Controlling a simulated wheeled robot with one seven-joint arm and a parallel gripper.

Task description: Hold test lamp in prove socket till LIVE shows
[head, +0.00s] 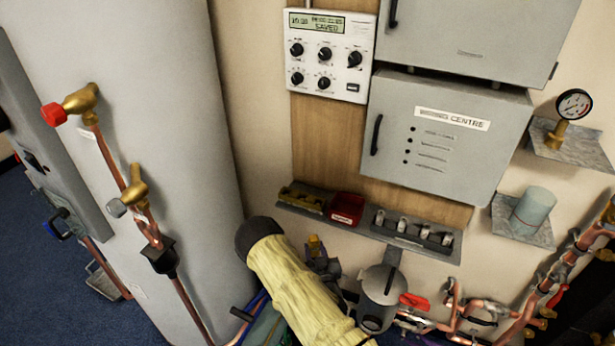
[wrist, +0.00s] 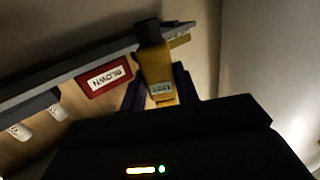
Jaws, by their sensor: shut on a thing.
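My gripper (wrist: 157,92) is shut on the test lamp (wrist: 156,65), a yellow body with a black top and a small label too blurred to read. In the wrist view the lamp's black end overlaps the edge of a wall shelf; I cannot tell whether they touch. In the head view the lamp (head: 315,243) shows as a small yellow piece below the shelf, beside my pale arm, which hides part of the gripper. I cannot pick out the prove socket, and no LIVE reading is visible.
The shelf holds a yellow tray (head: 304,197), a red tray (head: 346,209) marked BLOWN in the wrist view, and a fuse rack (head: 415,235). A controller (head: 326,62) above displays SAVED. A grey lidded canister (head: 381,290) and copper pipes (head: 470,310) stand right of my arm.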

